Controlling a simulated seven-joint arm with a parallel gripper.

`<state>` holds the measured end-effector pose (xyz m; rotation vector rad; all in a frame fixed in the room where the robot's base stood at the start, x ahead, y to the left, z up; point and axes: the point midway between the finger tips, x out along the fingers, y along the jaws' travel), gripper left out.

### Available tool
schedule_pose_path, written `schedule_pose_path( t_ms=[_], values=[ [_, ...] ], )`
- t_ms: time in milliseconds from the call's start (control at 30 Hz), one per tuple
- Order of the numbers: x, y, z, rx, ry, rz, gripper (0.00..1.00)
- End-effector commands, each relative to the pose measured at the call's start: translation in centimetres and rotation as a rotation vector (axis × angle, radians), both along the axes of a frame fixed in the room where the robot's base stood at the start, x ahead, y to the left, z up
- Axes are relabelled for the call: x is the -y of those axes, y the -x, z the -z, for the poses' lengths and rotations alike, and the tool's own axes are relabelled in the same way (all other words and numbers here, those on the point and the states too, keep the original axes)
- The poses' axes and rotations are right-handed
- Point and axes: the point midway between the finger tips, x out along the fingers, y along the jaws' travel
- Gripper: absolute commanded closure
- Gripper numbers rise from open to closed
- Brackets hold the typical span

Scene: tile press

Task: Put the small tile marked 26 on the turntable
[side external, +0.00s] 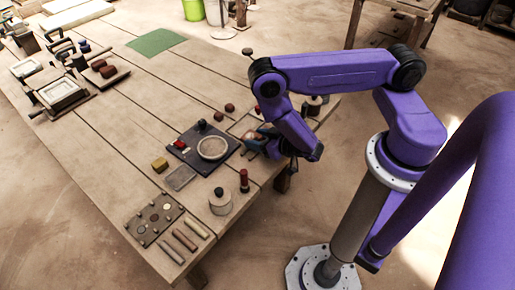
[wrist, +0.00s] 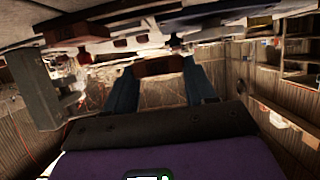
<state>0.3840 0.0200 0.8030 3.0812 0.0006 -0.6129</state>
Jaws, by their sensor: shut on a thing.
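My gripper (wrist: 158,76) has its two blue-grey fingers closed on a reddish-brown piece (wrist: 158,65) in the wrist view. No number is legible on it, so I cannot tell whether it is the tile marked 26. In the side view my gripper (side external: 260,143) is low at the near-right table edge, just right of a dark square board. A pale round disc (side external: 213,147) lies on that board. A short pale cylinder (side external: 220,204) with a dark knob stands closer to the front. I cannot tell for sure which round thing is the turntable.
A red-topped upright piece (side external: 244,181) stands near my gripper. A yellow block (side external: 160,164) and a flat grey tray (side external: 180,178) lie left of the board. A dark plate (side external: 154,218) with several discs is at the front. The wooden table (side external: 110,120) is clear toward the middle.

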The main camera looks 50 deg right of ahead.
Motion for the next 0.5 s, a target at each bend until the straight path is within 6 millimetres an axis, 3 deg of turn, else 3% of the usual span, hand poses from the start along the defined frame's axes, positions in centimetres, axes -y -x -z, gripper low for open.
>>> schedule_pose_path(
  t_ms=[500],
  values=[
    [0.0, 0.0, 4.5, 0.0, 0.0, 0.0, 0.77]
  ],
)
